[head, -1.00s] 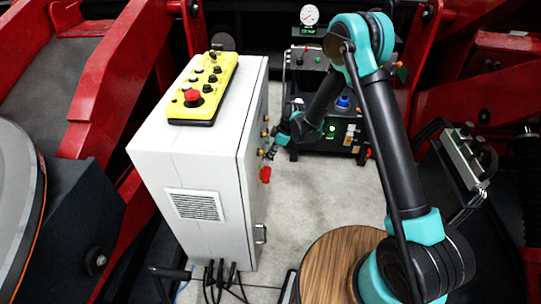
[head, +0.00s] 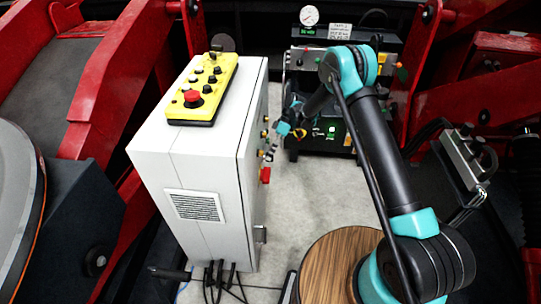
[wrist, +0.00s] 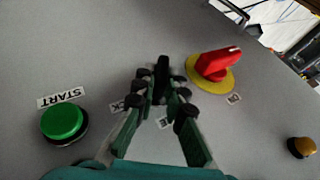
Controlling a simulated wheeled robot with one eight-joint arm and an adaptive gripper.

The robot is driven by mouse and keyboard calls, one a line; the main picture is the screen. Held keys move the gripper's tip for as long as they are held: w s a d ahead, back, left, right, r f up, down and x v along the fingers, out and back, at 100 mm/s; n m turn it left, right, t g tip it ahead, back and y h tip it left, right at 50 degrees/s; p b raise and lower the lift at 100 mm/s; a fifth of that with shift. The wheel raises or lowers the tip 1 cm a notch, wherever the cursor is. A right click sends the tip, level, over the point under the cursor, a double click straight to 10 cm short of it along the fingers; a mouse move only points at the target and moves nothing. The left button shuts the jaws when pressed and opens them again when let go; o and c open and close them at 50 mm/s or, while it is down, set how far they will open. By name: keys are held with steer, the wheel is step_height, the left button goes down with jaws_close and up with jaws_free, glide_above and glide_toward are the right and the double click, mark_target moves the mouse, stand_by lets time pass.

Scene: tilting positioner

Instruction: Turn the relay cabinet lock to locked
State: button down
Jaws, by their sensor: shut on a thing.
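The grey relay cabinet (head: 195,165) stands left of centre in the head view, with its control face turned to the right. In the wrist view a small black lock piece (wrist: 161,72) stands out from that face. My gripper (wrist: 161,88) is shut on it, one finger on each side. A label partly hidden by the fingers shows the letters "CK". In the head view my gripper (head: 269,151) is small at the cabinet's right face, and the lock cannot be made out there.
In the wrist view a red rotary switch (wrist: 214,63) on a yellow plate sits close right of my fingers. A green START button (wrist: 62,121) is at left and an amber button (wrist: 302,147) at lower right. A yellow control box (head: 205,85) lies on the cabinet.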

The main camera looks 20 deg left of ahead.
steer(key=shift+g, duration=0.3)
steer(key=c, duration=1.6)
jaws_free()
step_height(320, 180, up, 10)
steer(key=shift+f, duration=0.1)
